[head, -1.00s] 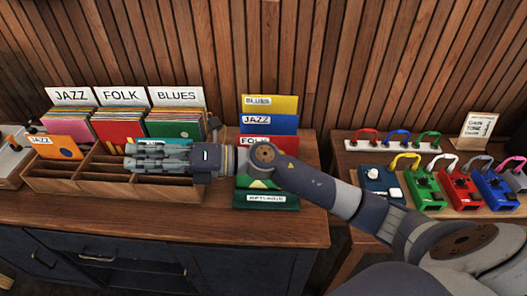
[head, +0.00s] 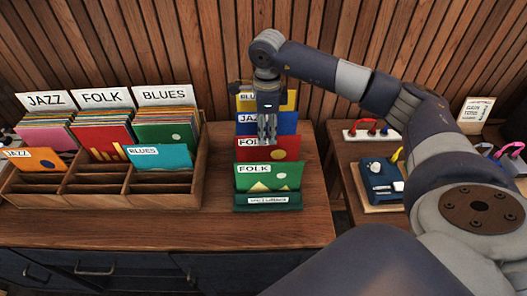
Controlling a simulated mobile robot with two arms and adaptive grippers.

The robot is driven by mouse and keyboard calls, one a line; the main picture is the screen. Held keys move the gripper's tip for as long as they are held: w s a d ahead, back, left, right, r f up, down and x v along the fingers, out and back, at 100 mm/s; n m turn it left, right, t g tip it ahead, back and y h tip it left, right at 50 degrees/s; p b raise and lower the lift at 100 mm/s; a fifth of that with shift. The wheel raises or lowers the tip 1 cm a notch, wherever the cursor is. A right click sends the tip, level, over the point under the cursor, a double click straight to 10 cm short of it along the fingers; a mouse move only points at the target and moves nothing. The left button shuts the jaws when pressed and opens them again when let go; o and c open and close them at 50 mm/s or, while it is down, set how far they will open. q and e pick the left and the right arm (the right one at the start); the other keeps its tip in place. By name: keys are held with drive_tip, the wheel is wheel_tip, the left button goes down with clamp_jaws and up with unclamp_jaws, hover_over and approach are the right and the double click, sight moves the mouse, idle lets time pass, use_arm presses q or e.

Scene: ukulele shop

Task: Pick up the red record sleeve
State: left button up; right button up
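A red record sleeve (head: 285,148) with a white label, partly covered, stands in a dark green rack (head: 267,202). Behind it are a blue JAZZ sleeve (head: 287,123) and a yellow sleeve (head: 288,98). In front is a green FOLK sleeve (head: 285,176), which hides its lower part. My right gripper (head: 267,138) points down at the rack, its fingertips in front of the red sleeve's label from this view. The fingers look close together, but I cannot tell whether they are around the sleeve's top edge. My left gripper is not in view.
A pedal table (head: 345,160) is on the right. Bare counter (head: 225,228) lies before the rack.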

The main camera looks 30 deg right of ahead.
sight(268, 148)
drive_tip(key=f+p, duration=0.1)
drive_tip(key=f, duration=0.1)
drive_tip(key=f+p, duration=0.1)
drive_tip(key=f, duration=0.1)
drive_tip(key=f+p, duration=0.1)
drive_tip(key=f, duration=0.1)
drive_tip(key=shift+s+f, duration=0.25)
drive_tip(key=shift+f, duration=0.25)
drive_tip(key=c, duration=0.6)
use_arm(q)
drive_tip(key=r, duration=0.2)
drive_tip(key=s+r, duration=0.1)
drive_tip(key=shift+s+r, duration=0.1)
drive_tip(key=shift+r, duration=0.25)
use_arm(e)
clamp_jaws()
